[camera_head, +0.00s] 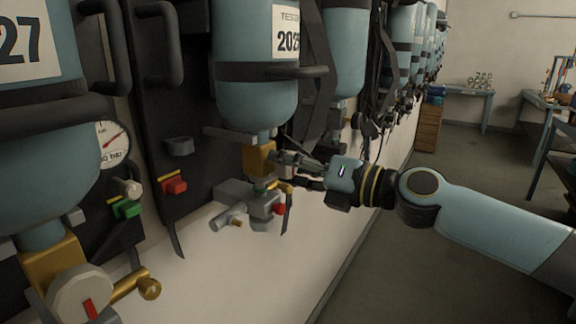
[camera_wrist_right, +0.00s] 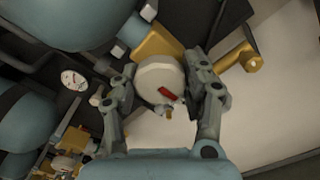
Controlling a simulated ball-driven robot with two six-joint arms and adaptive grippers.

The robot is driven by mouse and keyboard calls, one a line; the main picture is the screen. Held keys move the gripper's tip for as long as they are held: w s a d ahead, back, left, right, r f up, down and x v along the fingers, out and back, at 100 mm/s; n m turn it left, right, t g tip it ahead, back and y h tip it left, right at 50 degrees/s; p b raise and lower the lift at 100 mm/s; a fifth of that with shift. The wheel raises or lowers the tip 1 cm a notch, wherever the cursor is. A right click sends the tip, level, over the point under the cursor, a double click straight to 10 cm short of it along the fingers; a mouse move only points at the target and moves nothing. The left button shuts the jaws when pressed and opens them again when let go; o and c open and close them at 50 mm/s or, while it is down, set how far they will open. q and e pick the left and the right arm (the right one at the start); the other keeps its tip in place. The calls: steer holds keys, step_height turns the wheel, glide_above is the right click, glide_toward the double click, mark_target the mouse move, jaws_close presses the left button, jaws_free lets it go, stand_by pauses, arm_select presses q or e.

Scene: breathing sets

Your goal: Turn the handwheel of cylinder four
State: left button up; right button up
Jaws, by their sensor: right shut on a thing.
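My right gripper (camera_head: 282,168) reaches in from the right to the brass valve (camera_head: 259,158) under the blue cylinder (camera_head: 255,75) with a "2025" label. In the right wrist view its two fingers are shut on opposite sides of a round pale handwheel (camera_wrist_right: 160,80) with a red mark. This handwheel is hidden behind the gripper in the head view. The wheel sits on a brass valve body (camera_wrist_right: 157,43). I cannot read which cylinder number this is. My left gripper is not in view.
Another cylinder (camera_head: 75,70) at the left has its own handwheel (camera_head: 80,295) and a gauge (camera_head: 113,143). A grey regulator (camera_head: 262,205) hangs just below the gripper. More cylinders line the wall behind.

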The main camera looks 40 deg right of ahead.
steer(key=shift+f, duration=0.1)
stand_by(0.3)
steer(key=o, duration=1.2)
steer(key=shift+c, duration=0.2)
